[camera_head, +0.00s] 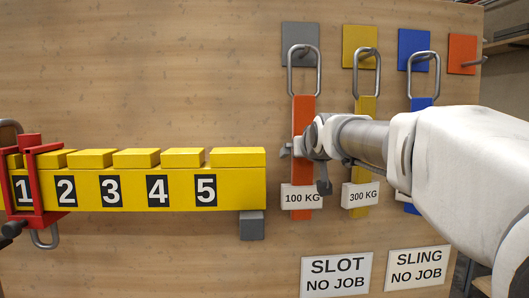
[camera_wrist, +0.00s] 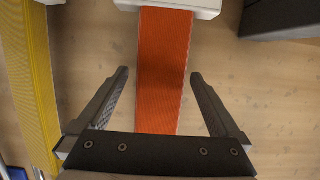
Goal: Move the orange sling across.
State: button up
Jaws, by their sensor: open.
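The orange sling (camera_head: 302,118) hangs by a steel ring (camera_head: 303,70) from the hook on the grey square (camera_head: 299,45). Its white tag (camera_head: 301,197) reads 100 KG. My gripper (camera_head: 303,165) is at the strap just above the tag. In the wrist view my gripper (camera_wrist: 160,76) is open, with one finger on each side of the orange strap (camera_wrist: 163,70) and a gap beside it. The tag (camera_wrist: 175,4) shows at the top edge there. The orange square (camera_head: 462,54) at the far right carries an empty hook.
A yellow sling (camera_head: 365,111) tagged 300 KG hangs close by to the right, and a blue sling (camera_head: 421,104) hangs partly behind my arm. A yellow numbered rail (camera_head: 130,190) with a red clamp (camera_head: 34,185) at its left end stands left. Two signs (camera_head: 336,275) are below.

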grip_shut()
jog(key=shift+r, duration=0.1)
dwell(0.4)
jog(key=shift+r, duration=0.15)
jog(key=shift+r+p, duration=0.7)
jog(key=shift+r, duration=0.2)
